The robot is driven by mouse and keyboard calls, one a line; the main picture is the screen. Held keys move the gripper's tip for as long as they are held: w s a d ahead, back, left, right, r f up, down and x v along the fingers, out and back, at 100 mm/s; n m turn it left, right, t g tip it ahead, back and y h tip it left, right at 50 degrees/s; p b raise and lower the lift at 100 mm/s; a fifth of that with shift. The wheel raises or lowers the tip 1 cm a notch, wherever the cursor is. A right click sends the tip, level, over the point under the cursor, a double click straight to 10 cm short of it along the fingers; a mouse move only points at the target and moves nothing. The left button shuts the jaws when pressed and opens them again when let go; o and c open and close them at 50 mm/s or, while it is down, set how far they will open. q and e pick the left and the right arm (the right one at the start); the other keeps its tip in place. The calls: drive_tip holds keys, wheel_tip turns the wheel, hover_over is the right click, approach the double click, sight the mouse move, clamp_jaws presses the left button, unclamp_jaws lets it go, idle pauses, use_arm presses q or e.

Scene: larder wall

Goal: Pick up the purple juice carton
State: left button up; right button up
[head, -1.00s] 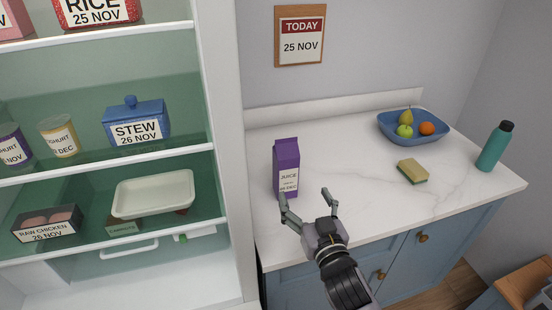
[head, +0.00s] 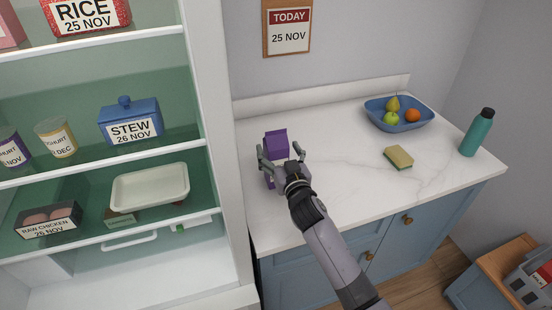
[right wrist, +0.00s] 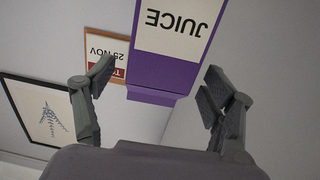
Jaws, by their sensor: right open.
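The purple juice carton (head: 276,142) stands upright on the white counter near the larder's right side. In the right wrist view the carton (right wrist: 163,76) shows its JUICE label upside down, between the two fingers. My right gripper (head: 280,158) is open, its fingers on either side of the carton in the head view. In the right wrist view the right gripper (right wrist: 155,90) shows clear gaps between each finger and the carton. The carton's lower part is mostly hidden by the gripper in the head view. My left gripper is not in view.
A blue bowl (head: 376,122) with fruit, a sponge (head: 398,156) and a teal bottle (head: 477,132) stand to the right on the counter (head: 340,175). The open larder (head: 213,90) is close on the left. The counter's middle is clear.

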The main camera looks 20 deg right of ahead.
drive_tip(key=shift+w, duration=1.55)
clamp_jaws()
drive_tip(key=shift+r, duration=0.2)
